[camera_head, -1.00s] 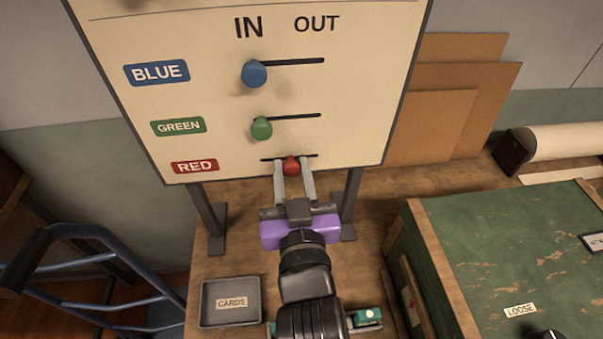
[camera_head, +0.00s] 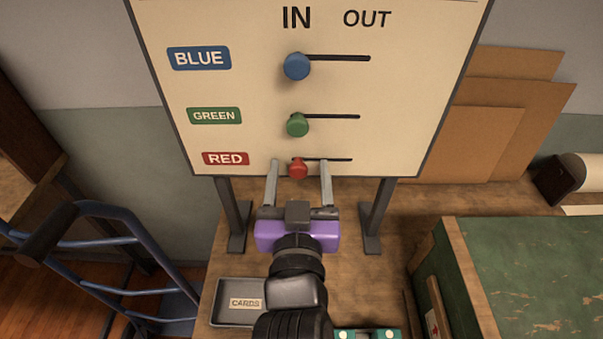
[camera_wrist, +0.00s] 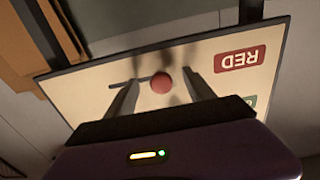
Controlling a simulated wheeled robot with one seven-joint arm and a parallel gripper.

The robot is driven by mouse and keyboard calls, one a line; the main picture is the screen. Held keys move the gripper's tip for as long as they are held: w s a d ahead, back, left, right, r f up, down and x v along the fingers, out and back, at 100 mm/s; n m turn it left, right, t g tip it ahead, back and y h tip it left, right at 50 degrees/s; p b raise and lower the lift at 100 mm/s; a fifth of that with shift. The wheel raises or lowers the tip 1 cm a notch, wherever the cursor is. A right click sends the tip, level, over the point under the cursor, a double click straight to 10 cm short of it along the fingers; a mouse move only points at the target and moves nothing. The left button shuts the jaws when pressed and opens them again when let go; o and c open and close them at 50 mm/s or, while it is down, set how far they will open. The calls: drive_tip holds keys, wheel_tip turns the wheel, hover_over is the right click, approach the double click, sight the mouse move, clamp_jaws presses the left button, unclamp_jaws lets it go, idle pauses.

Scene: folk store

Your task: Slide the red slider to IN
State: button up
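The red slider knob (camera_head: 298,169) is at the left end of its slot, under the IN column, beside the RED label (camera_head: 225,159). It lines up with the green knob (camera_head: 297,125) and the blue knob (camera_head: 297,66), which are also at the left ends of their slots. My gripper (camera_head: 299,165) is open, its fingers spread on either side of the red knob with gaps on both sides. The wrist view shows the red knob (camera_wrist: 161,83) between the two fingers, apart from both.
The board (camera_head: 430,90) stands on two dark posts on a wooden table. A grey cards tray (camera_head: 225,320) lies at the front left. A blue hand truck (camera_head: 110,215) is at the left, and a green box (camera_head: 530,270) is at the right.

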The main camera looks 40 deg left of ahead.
idle(0.4)
drive_tip(key=b+v, duration=0.1)
drive_tip(key=v, duration=0.8)
idle(0.6)
idle(0.4)
